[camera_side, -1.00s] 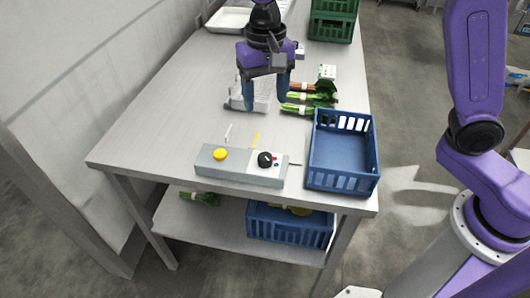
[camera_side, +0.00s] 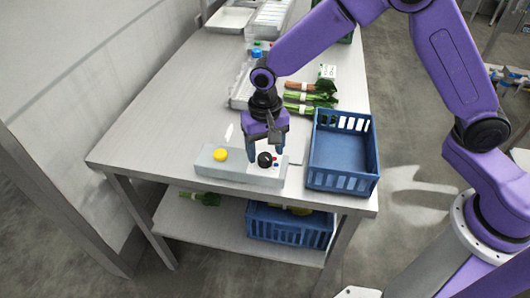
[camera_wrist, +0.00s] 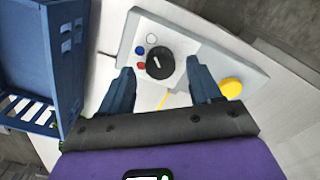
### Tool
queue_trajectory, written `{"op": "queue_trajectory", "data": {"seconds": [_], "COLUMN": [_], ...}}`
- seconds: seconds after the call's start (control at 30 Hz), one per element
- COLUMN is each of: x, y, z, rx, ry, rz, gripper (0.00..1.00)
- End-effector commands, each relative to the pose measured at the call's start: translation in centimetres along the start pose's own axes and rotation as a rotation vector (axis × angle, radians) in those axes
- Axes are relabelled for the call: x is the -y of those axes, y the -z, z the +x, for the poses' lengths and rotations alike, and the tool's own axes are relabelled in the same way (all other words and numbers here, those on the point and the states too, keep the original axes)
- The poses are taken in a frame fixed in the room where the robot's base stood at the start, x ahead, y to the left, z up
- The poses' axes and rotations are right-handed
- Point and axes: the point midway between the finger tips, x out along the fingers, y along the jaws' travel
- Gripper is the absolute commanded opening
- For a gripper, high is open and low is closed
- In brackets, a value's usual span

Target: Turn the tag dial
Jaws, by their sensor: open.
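The tag dial (camera_side: 265,159) is a round black knob on the right part of a pale grey control box (camera_side: 240,173) at the table's near edge. In the wrist view the dial (camera_wrist: 160,63) shows a white pointer line, with blue, white and red dots on the panel to its left. My gripper (camera_side: 265,152) is right at the dial, pointing down. In the wrist view its two blue fingers (camera_wrist: 158,90) are apart, one on each side of the dial's near edge, with nothing between them that I can see held. Whether they touch the dial cannot be told.
A yellow button (camera_side: 220,155) sits on the box's left part. An empty blue crate (camera_side: 343,150) stands close on the right. Bundles of greens (camera_side: 312,98) lie behind. The table's left side is clear. Another blue crate (camera_side: 290,226) is on the lower shelf.

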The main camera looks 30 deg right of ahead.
Motion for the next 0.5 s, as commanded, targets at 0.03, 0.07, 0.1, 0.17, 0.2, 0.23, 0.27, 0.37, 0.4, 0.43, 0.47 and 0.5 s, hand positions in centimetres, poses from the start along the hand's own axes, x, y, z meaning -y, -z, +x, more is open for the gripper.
{"op": "queue_trajectory", "data": {"seconds": [0.03,0.07,0.1,0.17,0.2,0.23,0.27,0.37,0.4,0.43,0.47,0.5], "x": [0.0,0.0,0.0,0.0,0.0,0.0,0.0,0.0,0.0,0.0,0.0,0.0], "y": [0.0,0.0,0.0,0.0,0.0,0.0,0.0,0.0,0.0,0.0,0.0,0.0], "z": [0.7,0.9,1.2,1.6,1.8,1.9,1.9,2.0,2.0,1.9,1.9,1.9], "rx": [0.001,0.001,0.000,0.000,0.000,0.000,0.000,-0.001,-0.001,-0.001,-0.001,-0.001], "ry": [-0.002,-0.001,-0.001,0.000,0.000,0.000,0.001,0.001,0.001,0.001,0.001,0.001], "rz": [-0.001,-0.001,-0.001,0.000,0.000,0.000,0.000,0.000,0.000,0.000,0.000,0.000], "gripper": [0.63,0.63,0.63,0.63,0.63,0.63,0.63,0.63,0.63,0.63,0.63,0.63]}}
